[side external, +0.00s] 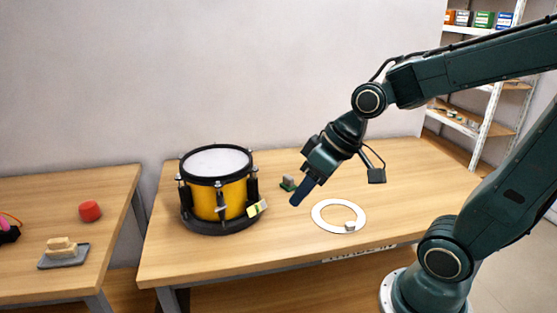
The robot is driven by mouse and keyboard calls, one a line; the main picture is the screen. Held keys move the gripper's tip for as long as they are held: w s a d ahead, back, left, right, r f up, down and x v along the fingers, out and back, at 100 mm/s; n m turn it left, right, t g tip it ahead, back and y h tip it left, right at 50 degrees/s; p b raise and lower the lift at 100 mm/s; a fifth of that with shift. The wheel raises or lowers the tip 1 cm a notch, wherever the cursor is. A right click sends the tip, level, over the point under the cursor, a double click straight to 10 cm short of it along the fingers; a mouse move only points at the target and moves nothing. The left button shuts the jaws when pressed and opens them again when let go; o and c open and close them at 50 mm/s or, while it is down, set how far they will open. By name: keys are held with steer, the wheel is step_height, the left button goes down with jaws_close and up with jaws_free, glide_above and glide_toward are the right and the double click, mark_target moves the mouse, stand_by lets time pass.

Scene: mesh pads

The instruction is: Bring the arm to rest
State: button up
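My gripper (298,199) hangs above the wooden table, pointing down and to the left. It is between the yellow drum and the white ring and appears clear of both. From this side its fingers overlap into one dark blue shape, so I cannot tell whether they are open or shut. I see nothing held below the tips. My arm reaches in from the right side of the picture.
A yellow drum (208,204) stands on the table (410,172), left of my gripper. A white ring (319,219) with a small pale block (350,226) lies right of it. A small green-and-grey object (288,184) sits behind. The table's right part is clear.

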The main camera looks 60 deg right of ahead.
steer(key=s+d+r+h, duration=0.2)
steer(key=s+r, duration=0.2)
steer(key=s, duration=0.4)
steer(key=shift+s+r+m, duration=0.2)
steer(key=shift+r+m, duration=0.1)
steer(key=shift+r, duration=0.05)
stand_by(0.4)
